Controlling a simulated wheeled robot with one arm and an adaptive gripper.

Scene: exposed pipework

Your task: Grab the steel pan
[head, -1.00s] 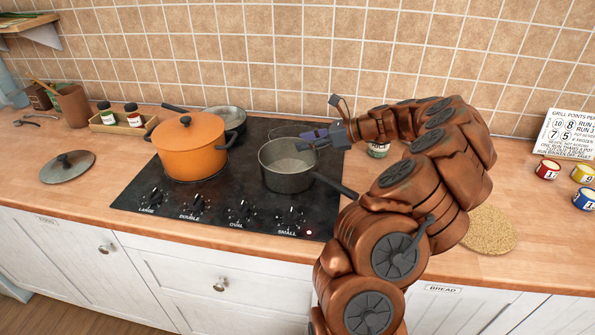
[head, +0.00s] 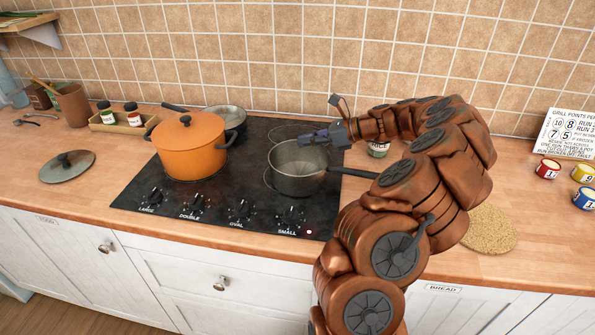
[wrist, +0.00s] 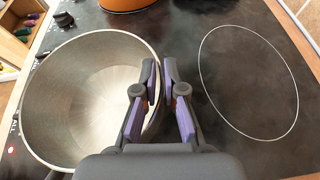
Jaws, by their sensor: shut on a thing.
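The steel pan (head: 298,182) is a grey saucepan with a dark handle, on the right part of the black hob. Its handle points right and passes behind my arm. My gripper (head: 306,138) is at the pan's far rim in the head view. In the wrist view, the open pan (wrist: 75,100) fills the left side and looks empty. There my gripper (wrist: 161,80) is shut on the pan's wall, with one finger inside and one outside. The pan appears level; I cannot tell whether it is clear of the hob.
An orange lidded pot (head: 188,150) stands left of the pan, with another grey pan (head: 228,118) behind it. A small jar (head: 378,149) is behind my arm. A loose lid (head: 67,167) lies on the left worktop. A round cork mat (head: 490,232) and small tins (head: 547,169) are on the right.

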